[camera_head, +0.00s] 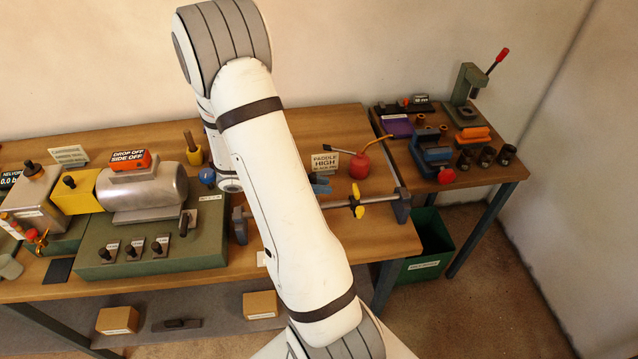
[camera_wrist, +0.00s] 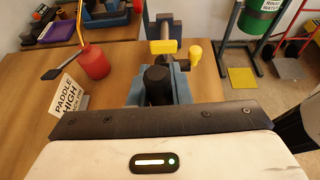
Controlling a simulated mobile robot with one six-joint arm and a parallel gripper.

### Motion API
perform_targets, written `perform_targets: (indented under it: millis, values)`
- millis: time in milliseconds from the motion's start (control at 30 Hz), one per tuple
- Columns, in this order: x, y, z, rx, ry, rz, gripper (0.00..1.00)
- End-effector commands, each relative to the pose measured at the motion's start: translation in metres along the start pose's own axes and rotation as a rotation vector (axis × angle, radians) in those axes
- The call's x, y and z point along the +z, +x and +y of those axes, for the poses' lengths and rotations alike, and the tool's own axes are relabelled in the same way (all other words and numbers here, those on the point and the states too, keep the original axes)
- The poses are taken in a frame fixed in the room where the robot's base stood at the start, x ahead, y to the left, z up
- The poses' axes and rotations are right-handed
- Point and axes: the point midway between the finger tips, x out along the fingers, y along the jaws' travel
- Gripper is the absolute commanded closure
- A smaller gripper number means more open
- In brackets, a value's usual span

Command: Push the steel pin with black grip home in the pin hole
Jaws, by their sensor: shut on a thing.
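In the wrist view the black grip (camera_wrist: 157,82) of the steel pin stands just beyond the dark front plate of my gripper (camera_wrist: 157,98), near the middle of the picture. My gripper is shut on it. The pin's steel shank and the pin hole are hidden, so how far the pin sits in cannot be told. Blue metal parts (camera_wrist: 182,88) show around the grip. In the head view my arm covers the pin and the gripper's tips; a blue part (camera_head: 320,185) shows just right of the arm.
Beyond the grip are a yellow clamp handle (camera_wrist: 163,47) and yellow knob (camera_wrist: 195,52) on a steel rail. A red oil can (camera_head: 360,165) and the paddle sign (camera_head: 325,163) stand behind the rail. A green base with a steel cylinder (camera_head: 145,190) lies left of my arm.

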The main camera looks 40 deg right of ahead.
Motion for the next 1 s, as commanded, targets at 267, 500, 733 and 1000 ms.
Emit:
perform_targets:
  millis: [267,500,733,1000]
  values:
    - [-0.008,0.003,0.0,0.0,0.0,0.0,1.0]
    - [-0.013,0.005,0.0,0.0,0.0,0.0,1.0]
    - [-0.018,0.008,0.0,0.0,0.0,0.0,1.0]
    - [-0.025,0.01,0.0,0.0,0.0,0.0,1.0]
